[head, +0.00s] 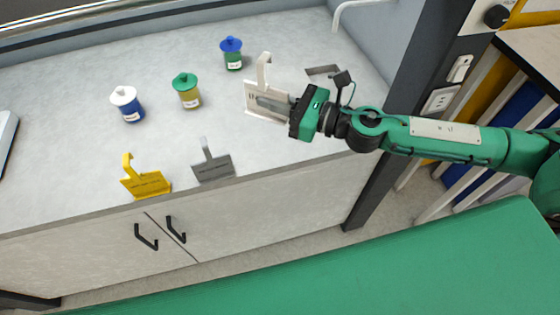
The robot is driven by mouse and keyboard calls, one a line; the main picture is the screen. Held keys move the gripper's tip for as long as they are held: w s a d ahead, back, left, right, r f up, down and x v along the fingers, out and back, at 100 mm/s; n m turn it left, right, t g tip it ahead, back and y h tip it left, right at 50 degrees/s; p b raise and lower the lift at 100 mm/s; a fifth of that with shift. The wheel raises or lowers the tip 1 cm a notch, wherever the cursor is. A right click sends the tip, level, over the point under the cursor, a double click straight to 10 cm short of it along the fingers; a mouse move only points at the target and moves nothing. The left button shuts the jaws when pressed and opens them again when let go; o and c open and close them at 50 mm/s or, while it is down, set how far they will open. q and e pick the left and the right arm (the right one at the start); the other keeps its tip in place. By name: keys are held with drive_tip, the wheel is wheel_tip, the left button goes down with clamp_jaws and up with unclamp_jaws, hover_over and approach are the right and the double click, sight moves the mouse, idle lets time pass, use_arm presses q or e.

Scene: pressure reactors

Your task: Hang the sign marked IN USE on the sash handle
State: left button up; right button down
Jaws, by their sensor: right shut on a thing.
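My right gripper (272,105) comes in from the right and is shut on a white hooked sign (252,98), held over the worktop with its hook pointing up. Its lettering is too small to read. A yellow hooked sign (147,184) and a grey hooked sign (213,168) stand near the worktop's front edge, left of the gripper; their words are also unreadable. I cannot make out for certain which sign says IN USE. A pale rail (70,14) crosses the top left; I cannot tell whether it is the sash handle. My left gripper is out of view.
On the grey worktop (60,160) stand a white-lidded blue jar (130,109), a green-lidded jar (188,94) and a blue-lidded green jar (232,58). A small dark opening (321,71) lies behind my gripper. A dark post (418,75) stands at right.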

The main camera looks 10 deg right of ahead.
sight(282, 91)
drive_tip(key=shift+a+r+n+g+y, duration=0.2)
drive_tip(key=shift+n+g+y, duration=0.2)
drive_tip(key=shift+g, duration=0.2)
drive_tip(key=shift+a+r+n+g+y, duration=0.2)
drive_tip(key=shift+n+g+y, duration=0.1)
drive_tip(key=shift+n+g, duration=0.25)
drive_tip(key=shift+s+r+n+g+y, duration=0.1)
drive_tip(key=shift+r+n+g+y, duration=0.1)
drive_tip(key=shift+n+g+y, duration=0.4)
drive_tip(key=n+g, duration=0.1)
drive_tip(key=g, duration=0.2)
drive_tip(key=shift+r+n+y+b, duration=0.3)
drive_tip(key=shift+r+n, duration=0.05)
drive_tip(key=shift+r, duration=0.05)
drive_tip(key=g, duration=0.1)
drive_tip(key=d+n+g, duration=0.1)
drive_tip(key=shift+s+r+n+g, duration=0.1)
drive_tip(key=shift+r+n+g, duration=0.2)
drive_tip(key=shift+g, duration=0.05)
drive_tip(key=shift+s+d+r+n+g, duration=0.15)
drive_tip(key=shift+d+n+g, duration=0.5)
drive_tip(key=shift+g, duration=0.35)
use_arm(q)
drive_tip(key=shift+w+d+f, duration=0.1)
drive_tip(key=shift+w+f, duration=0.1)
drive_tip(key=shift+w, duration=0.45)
use_arm(e)
drive_tip(key=shift+d+r+n+g, duration=0.15)
drive_tip(key=shift+d+n+g, duration=0.1)
drive_tip(key=shift+d+g, duration=0.25)
